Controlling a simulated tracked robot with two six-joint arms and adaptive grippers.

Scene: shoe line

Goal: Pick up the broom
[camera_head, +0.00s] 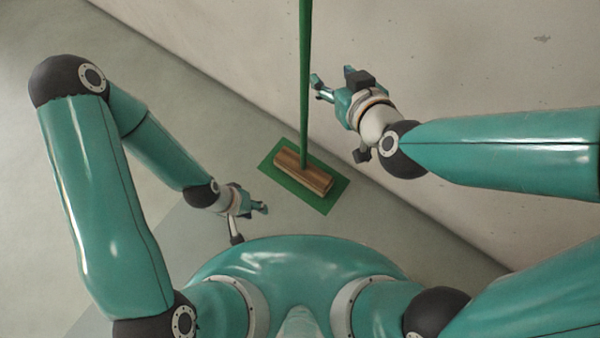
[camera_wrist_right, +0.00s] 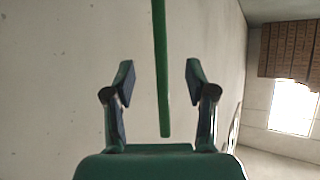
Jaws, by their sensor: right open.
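The broom stands upright, its long green handle (camera_head: 304,80) running up out of the head view and its brown wooden head (camera_head: 303,173) at the bottom. My right gripper (camera_head: 319,88) is open just right of the handle in the head view. In the right wrist view, the handle (camera_wrist_right: 161,70) appears between the two spread fingers of the gripper (camera_wrist_right: 160,82), with one end visible; neither finger visibly touches it. My left gripper (camera_head: 262,208) is low, left of the broom head and apart from it; its finger opening is too small to judge.
A pale wall (camera_head: 440,50) stands close behind the broom and my right arm. Open grey floor (camera_head: 190,110) lies to the left. The right wrist view shows brown stacked shapes (camera_wrist_right: 288,48) far off.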

